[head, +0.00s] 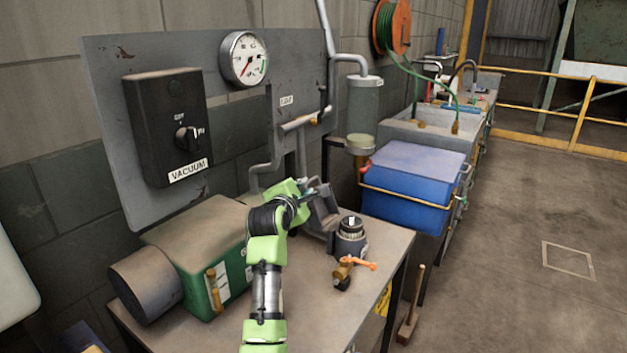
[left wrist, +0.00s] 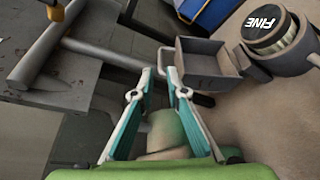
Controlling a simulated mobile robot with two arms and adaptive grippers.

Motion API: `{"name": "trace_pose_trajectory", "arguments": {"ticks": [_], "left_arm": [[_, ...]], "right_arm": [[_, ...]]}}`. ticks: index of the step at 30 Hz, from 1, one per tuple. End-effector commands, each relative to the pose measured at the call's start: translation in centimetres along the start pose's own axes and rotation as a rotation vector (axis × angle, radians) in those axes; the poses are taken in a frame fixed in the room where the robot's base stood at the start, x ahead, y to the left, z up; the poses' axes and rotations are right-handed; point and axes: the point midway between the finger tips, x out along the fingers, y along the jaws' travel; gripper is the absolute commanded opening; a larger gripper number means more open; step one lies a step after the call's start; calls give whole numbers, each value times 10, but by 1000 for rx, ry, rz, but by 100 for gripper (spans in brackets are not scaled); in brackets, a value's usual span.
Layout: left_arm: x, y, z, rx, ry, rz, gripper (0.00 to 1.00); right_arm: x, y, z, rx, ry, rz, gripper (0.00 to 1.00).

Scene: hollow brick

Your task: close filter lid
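My left gripper (head: 312,190) is above the bench, beside an open-topped grey box-like part (head: 324,211). In the left wrist view its two teal-and-white fingers (left wrist: 159,72) stand apart. A thin grey edge shows between or just beyond the tips; I cannot tell whether they touch it. The grey box-like part (left wrist: 204,62), hollow side showing, is just right of the fingertips. It adjoins a round dark housing (head: 350,238) whose cap reads "FINE" (left wrist: 268,27). I cannot tell for sure which part is the filter lid. My right gripper is not in view.
An orange-handled valve (head: 355,266) sits in front of the round housing. A green pump with a grey motor (head: 146,283) stands left on the bench (head: 345,322). Grey pipes and a vacuum panel (head: 105,130) rise behind. A blue crate (head: 400,207) stands to the right.

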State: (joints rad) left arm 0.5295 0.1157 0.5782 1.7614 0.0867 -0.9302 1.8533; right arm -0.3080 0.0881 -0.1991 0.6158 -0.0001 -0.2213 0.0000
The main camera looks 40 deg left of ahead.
Motion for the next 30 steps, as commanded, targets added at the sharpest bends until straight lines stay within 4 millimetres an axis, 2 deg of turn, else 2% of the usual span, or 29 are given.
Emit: {"name": "trace_pose_trajectory", "arguments": {"ticks": [5,16,22,30], "left_arm": [[32,1,0,3,1,-1,14],[86,0,0,4,1,-1,14],[102,0,0,3,0,-1,14],[107,0,0,3,0,0,14]], "right_arm": [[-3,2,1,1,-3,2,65],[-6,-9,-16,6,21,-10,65],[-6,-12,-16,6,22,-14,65],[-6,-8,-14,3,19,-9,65]]}}
